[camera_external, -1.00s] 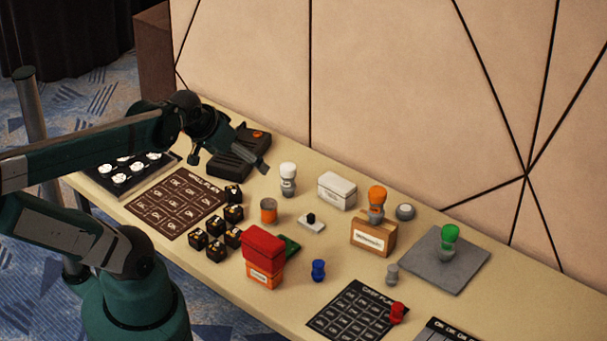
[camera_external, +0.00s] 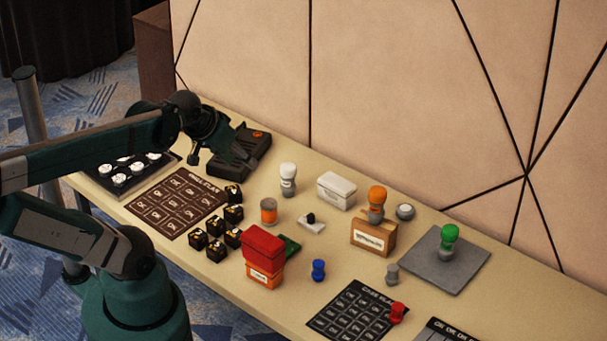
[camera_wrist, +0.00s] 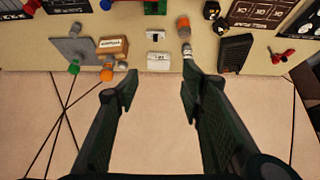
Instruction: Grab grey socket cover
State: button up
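No thing is clearly marked as the grey socket cover. Grey candidates in the external view are a small round grey piece (camera_external: 404,212) behind the brown box, a small grey peg-like piece (camera_external: 392,273) in front of it, and a flat square grey plate (camera_external: 470,268) under a green-topped piece. The plate (camera_wrist: 66,46) and round piece (camera_wrist: 122,65) also show at left in the wrist view. My gripper (camera_wrist: 155,92) is open and empty, its fingers apart below the white box in that picture. Externally, my wrist is above the table's left part; its fingertips are unclear.
A white box (camera_external: 337,190), brown box (camera_external: 373,238), red-and-orange box (camera_external: 263,258) and white-topped piece (camera_external: 288,180) stand on the table. A dark device (camera_external: 240,153) lies near my wrist. The panelled wall (camera_external: 400,90) rises behind the table.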

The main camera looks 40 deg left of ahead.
dwell(0.3)
jog(key=n+g+h+b, duration=0.1)
jog(key=n+g+b, duration=0.45)
jog(key=n, duration=0.95)
send_over(390, 266)
jog(key=p, duration=0.2)
jog(key=shift+g, duration=0.95)
jog(key=f, duration=2.7)
jog(key=shift+a+f, duration=0.1)
jog(key=shift+a, duration=0.2)
jog(key=shift+d+f+n, duration=0.4)
jog(key=shift+f, duration=0.15)
